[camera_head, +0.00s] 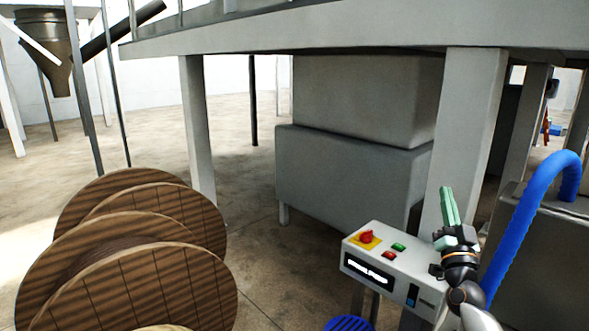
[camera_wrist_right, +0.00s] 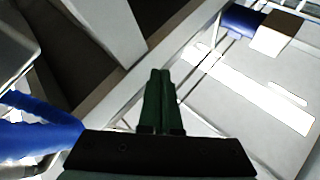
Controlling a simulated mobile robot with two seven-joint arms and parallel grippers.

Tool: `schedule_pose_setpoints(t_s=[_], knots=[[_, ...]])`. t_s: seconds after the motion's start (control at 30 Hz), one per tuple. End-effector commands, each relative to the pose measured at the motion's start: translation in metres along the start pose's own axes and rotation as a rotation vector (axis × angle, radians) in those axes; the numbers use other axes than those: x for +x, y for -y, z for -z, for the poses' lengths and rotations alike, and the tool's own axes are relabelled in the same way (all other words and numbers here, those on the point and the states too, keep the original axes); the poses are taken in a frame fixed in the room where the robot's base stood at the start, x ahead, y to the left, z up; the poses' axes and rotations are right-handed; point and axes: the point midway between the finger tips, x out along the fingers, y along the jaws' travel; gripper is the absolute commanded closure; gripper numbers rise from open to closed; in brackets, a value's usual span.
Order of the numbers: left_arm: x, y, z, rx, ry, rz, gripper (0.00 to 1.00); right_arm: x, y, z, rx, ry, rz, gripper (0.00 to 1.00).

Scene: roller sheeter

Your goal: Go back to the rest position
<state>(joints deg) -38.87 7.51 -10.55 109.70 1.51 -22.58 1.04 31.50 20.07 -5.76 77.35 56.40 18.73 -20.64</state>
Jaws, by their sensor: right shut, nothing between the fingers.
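My right gripper (camera_head: 447,205) has green fingers pressed together, pointing up, with nothing between them. It is at the lower right of the head view, in front of a grey pillar and at the right end of the white control box (camera_head: 390,270). The shut fingers also show in the middle of the right wrist view (camera_wrist_right: 159,100). The control box carries a red rotary knob (camera_head: 366,237) on a yellow plate, a green button (camera_head: 398,247) and a red button (camera_head: 389,255). I cannot tell whether the gripper touches the box. My left gripper is not in view.
Several wooden cable reels (camera_head: 130,285) stand at the lower left. A thick blue hose (camera_head: 527,215) arches at the right, close to my right arm. Pillars (camera_head: 463,140) hold up a platform overhead, with a large grey machine (camera_head: 345,180) beneath. Open floor lies at the left back.

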Motion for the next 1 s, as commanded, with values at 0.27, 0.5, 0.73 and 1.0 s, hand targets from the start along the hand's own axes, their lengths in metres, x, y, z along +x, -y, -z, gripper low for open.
schedule_pose_setpoints(t_s=[0.27, 0.5, 0.73, 1.0], knots=[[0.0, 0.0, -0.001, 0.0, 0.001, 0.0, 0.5, -0.017, 0.019, -0.081, -0.338, 0.378, 0.163, 1.0], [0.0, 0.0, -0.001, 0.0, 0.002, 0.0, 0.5, -0.037, -0.015, -0.119, -0.568, 0.606, 0.102, 1.0], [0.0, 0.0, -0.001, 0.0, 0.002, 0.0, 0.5, -0.118, -0.017, -0.171, -0.589, 0.751, 0.124, 1.0], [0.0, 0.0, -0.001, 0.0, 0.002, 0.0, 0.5, -0.272, 0.003, -0.227, -0.518, 0.944, 0.194, 1.0]])
